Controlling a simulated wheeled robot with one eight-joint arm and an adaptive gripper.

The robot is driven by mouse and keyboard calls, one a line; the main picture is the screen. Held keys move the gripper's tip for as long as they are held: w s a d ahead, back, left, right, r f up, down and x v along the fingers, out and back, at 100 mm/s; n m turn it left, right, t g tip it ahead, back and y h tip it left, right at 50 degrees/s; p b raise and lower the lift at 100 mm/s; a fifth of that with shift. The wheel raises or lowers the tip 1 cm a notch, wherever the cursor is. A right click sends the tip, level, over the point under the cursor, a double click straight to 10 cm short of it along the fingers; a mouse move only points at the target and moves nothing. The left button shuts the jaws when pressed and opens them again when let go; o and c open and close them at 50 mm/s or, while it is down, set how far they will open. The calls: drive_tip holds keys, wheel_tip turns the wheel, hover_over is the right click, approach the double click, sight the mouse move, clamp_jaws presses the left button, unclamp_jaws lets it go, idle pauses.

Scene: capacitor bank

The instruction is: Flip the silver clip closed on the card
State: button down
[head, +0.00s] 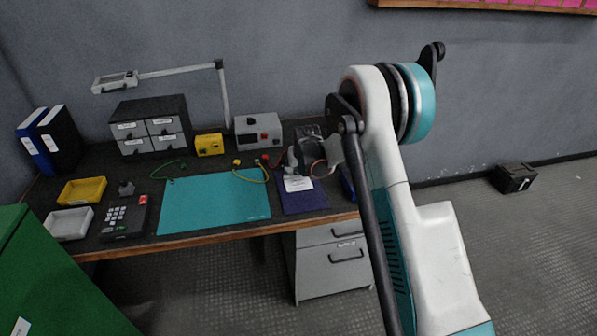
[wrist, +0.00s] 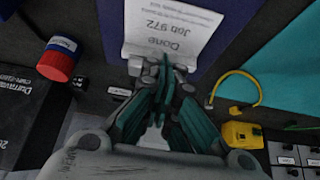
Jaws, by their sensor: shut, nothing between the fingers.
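The white card (wrist: 172,28), printed "Done" and "Job 972", lies on a dark blue board in the wrist view. In the head view the card (head: 298,184) lies on the same board (head: 303,204), right of the turquoise mat. My gripper (wrist: 164,64) is shut and empty, its fingertips at the card's edge nearest the grey box. In the head view my gripper (head: 293,160) is small and partly merged with the clutter behind it. Silver-grey bits show beside the fingertips, but I cannot tell clip from finger there. The clip's position is hidden.
The turquoise mat (head: 214,199) is bare. A grey box (head: 258,131), yellow box (head: 209,144) and drawer unit (head: 150,124) stand behind. A yellow cable (wrist: 240,78) loops on the other side.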

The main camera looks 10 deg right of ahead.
drive_tip(key=shift+r, duration=0.65)
drive_tip(key=shift+p, duration=0.3)
drive_tip(key=shift+r, duration=0.25)
drive_tip(key=s+r+p, duration=0.1)
drive_tip(key=s+p, duration=0.3)
drive_tip(key=s, duration=0.5)
drive_tip(key=shift+r, duration=0.2)
drive_tip(key=shift+s, duration=0.1)
